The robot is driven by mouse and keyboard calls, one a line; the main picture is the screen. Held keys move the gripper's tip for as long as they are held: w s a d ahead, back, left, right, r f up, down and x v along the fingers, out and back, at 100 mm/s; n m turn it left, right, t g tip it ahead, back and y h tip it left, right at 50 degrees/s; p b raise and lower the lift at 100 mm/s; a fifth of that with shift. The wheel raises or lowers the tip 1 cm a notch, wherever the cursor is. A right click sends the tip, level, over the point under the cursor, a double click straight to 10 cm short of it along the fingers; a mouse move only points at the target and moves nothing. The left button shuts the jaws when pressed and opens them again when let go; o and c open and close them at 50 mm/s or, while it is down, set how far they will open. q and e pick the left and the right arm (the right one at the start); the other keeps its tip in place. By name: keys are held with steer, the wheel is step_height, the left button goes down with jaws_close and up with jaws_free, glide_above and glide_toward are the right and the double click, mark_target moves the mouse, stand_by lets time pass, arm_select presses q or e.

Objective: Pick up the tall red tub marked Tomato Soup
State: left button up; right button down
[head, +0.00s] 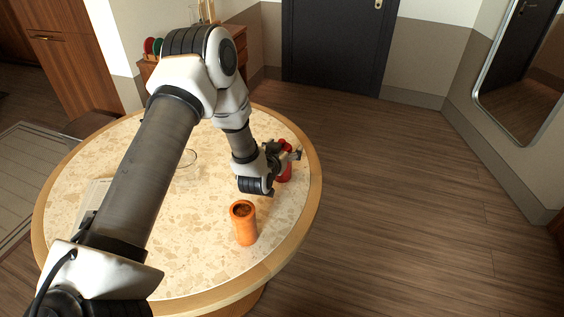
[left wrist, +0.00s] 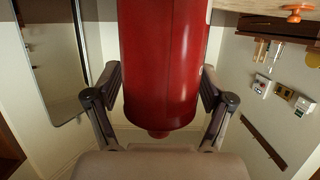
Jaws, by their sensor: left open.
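The red tub (head: 285,174) stands on the round table near its right edge in the head view, partly hidden by my gripper. In the left wrist view the red tub (left wrist: 165,60) is large and close, between the two fingers; no label text can be read on it. My left gripper (head: 292,153) is at the tub, with its fingers open on either side of it. In the left wrist view the left gripper (left wrist: 160,100) shows a gap between at least one finger and the tub. My right gripper is not in view.
A clear glass (head: 187,166) stands further left, partly behind my arm. A mirror (head: 523,70) hangs on the right wall. The floor right of the table is clear.

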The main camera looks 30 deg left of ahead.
arm_select(q)
steer(key=shift+w+f, duration=0.1)
steer(key=shift+w, duration=0.15)
steer(key=c, duration=1.4)
